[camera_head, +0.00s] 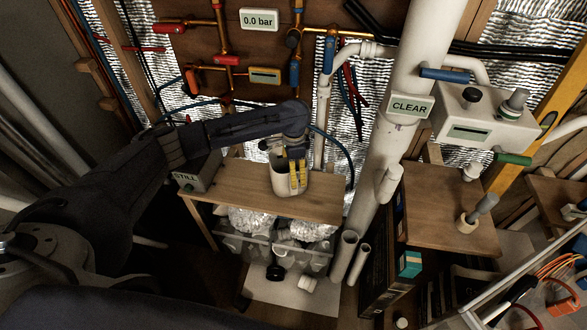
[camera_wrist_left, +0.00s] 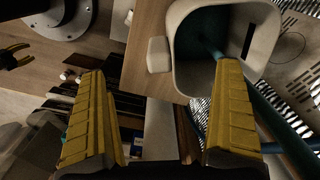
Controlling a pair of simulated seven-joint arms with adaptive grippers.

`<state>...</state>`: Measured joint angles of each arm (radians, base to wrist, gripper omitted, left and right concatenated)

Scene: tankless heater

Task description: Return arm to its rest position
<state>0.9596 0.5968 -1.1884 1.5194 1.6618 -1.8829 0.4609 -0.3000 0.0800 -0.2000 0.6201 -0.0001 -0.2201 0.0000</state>
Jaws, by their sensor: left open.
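My left arm reaches in from the left in the head view. Its gripper (camera_head: 297,176), with yellow finger pads, hangs over the wooden shelf at the white container (camera_head: 280,182). In the left wrist view the gripper (camera_wrist_left: 161,125) is open, with its two yellow fingers wide apart and nothing held between them. The white container (camera_wrist_left: 180,45) shows beyond the fingers, partly covered by the right-hand one, with a teal hose-like shape in or behind its opening. I cannot tell whether a finger touches it. My right gripper does not show.
A thick white pipe (camera_head: 395,120) stands right of the gripper. Copper pipes with valves (camera_head: 226,60) line the wall behind. A clear bin (camera_head: 300,258) sits below the shelf.

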